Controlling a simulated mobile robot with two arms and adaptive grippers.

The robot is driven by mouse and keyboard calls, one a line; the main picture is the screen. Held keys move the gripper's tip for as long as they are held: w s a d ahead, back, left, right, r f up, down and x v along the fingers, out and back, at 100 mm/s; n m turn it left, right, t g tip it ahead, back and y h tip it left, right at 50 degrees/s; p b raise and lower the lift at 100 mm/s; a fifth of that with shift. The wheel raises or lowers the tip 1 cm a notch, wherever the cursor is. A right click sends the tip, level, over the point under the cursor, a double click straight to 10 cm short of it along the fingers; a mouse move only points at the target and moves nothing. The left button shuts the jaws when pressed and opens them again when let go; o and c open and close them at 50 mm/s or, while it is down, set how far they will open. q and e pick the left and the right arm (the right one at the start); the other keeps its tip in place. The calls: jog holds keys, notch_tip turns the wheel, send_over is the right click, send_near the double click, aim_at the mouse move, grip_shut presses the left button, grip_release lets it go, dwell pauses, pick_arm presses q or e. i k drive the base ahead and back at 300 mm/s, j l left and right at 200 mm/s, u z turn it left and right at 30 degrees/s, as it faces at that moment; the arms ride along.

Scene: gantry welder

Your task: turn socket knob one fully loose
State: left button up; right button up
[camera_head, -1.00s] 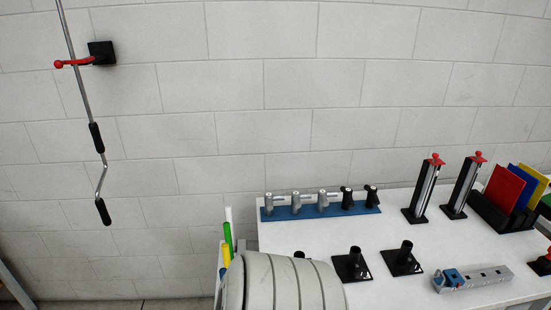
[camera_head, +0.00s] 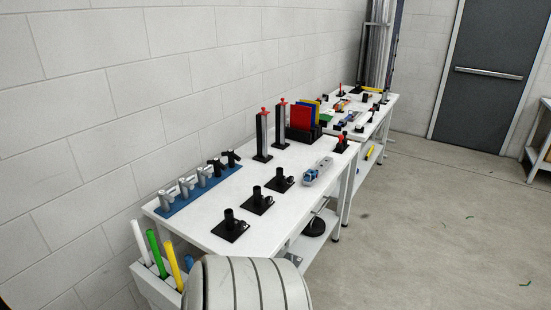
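Three black sockets stand in a row on the near white table: a front one (camera_head: 231,225), a middle one (camera_head: 257,201) and a far one (camera_head: 281,180). Each is a short upright tube on a square black plate, with a small dark part low on its side that may be its knob. I cannot tell which socket is number one, or how tight any knob is. Neither of my grippers is in view.
On the white table (camera_head: 210,205) are a blue rack (camera_head: 190,200) of grey and black fittings, two tall red-topped stands (camera_head: 262,135) and a grey block (camera_head: 318,172). Coloured tubes (camera_head: 154,252) stand in a bin at the front left. Open floor (camera_head: 430,230) lies to the right.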

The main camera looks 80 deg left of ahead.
aim_at(241, 225)
jog(key=k+j+z, duration=0.15)
jog(key=z, duration=0.3)
jog(key=k+z, duration=0.3)
jog(key=z, duration=0.15)
jog(key=k+z, duration=0.2)
jog(key=z, duration=0.25)
jog(key=k+z, duration=0.25)
jog(key=z, duration=0.2)
jog(key=k+j+z, duration=0.2)
jog(key=k, duration=0.4)
jog(key=k+j+u, duration=0.1)
jog(key=u, duration=1.2)
jog(key=k+j, duration=0.05)
